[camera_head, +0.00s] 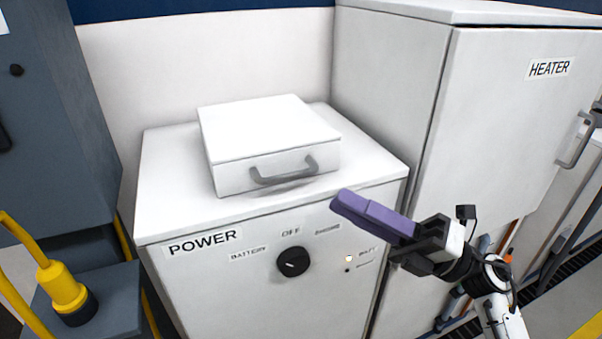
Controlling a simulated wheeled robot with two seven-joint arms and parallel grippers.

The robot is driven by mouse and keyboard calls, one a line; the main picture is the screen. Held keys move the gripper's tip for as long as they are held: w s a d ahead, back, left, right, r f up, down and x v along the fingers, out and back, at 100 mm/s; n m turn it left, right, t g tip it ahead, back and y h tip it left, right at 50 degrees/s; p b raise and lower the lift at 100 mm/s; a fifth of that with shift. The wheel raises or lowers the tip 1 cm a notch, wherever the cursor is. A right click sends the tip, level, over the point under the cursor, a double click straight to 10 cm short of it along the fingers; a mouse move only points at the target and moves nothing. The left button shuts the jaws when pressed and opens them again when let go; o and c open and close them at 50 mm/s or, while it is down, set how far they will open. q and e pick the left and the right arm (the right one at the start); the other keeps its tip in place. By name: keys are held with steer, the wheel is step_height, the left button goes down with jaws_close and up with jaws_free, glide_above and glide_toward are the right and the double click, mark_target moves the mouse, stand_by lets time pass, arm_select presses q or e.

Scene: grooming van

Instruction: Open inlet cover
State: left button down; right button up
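The inlet cover appears to be the white box-like lid (262,130) on top of the white POWER cabinet (165,205). It is down, with a grey bar handle (284,174) on its front face. My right gripper (350,208), with purple fingers, is in front of the cabinet's top right front edge. It is to the right of the handle and lower in the picture, apart from it. Its fingers overlap in this view, so I cannot tell how far apart they are. I see nothing held in it. My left gripper is not in view.
The cabinet front has a black knob (293,262) and a small light. A tall HEATER cabinet (490,110) stands close on the right. On the left are a dark grey cabinet (55,110) and a yellow plug with cable (62,285). The space before the handle is clear.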

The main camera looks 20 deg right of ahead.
steer(key=p+x, duration=0.1)
steer(key=x, duration=0.7)
steer(key=shift+a+r+p, duration=0.2)
steer(key=shift+p, duration=0.15)
steer(key=shift+w, duration=0.1)
jaws_close()
